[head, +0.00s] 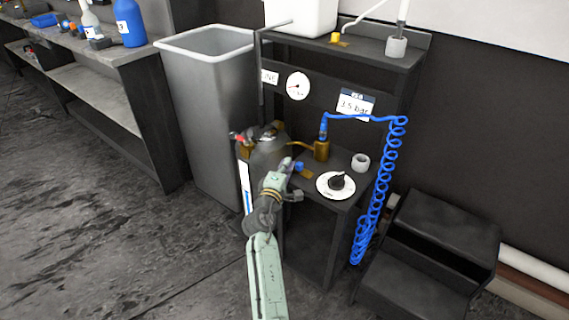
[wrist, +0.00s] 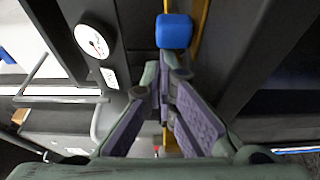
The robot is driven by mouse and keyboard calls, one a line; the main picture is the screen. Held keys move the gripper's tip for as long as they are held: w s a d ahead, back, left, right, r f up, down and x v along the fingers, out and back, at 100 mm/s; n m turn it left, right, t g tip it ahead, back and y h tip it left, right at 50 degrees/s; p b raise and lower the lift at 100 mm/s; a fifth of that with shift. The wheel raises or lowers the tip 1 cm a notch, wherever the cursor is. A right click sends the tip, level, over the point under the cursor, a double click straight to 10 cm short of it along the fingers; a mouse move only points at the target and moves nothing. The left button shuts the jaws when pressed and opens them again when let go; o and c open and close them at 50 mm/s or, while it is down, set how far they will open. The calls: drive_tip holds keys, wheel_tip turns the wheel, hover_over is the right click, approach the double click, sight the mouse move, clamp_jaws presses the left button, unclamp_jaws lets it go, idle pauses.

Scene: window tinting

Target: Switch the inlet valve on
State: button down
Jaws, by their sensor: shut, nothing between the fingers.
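In the wrist view, the blue handle (wrist: 174,31) is just beyond my fingertips, in front of a yellow pipe (wrist: 202,18). My gripper (head: 287,165) is shut and empty beside it; the closed fingers also show in the wrist view (wrist: 166,62). I cannot tell whether the fingertips touch the handle. A black knob on a white dial (head: 325,190) is to the right. No readable label marks the inlet valve.
A grey tank (head: 268,152) with a red handle (head: 238,136) stands close left of my gripper. A round gauge (head: 297,86) and a 3.5 bar sign (head: 356,104) are above. A coiled blue hose (head: 385,170) hangs right; a black step (head: 430,250) stands beside it.

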sight(297, 166)
drive_tip(key=s+d+p, duration=0.1)
drive_tip(key=s+d, duration=0.1)
drive_tip(key=d, duration=0.1)
drive_tip(key=shift+s+r+p, duration=0.1)
drive_tip(key=shift+p, duration=0.3)
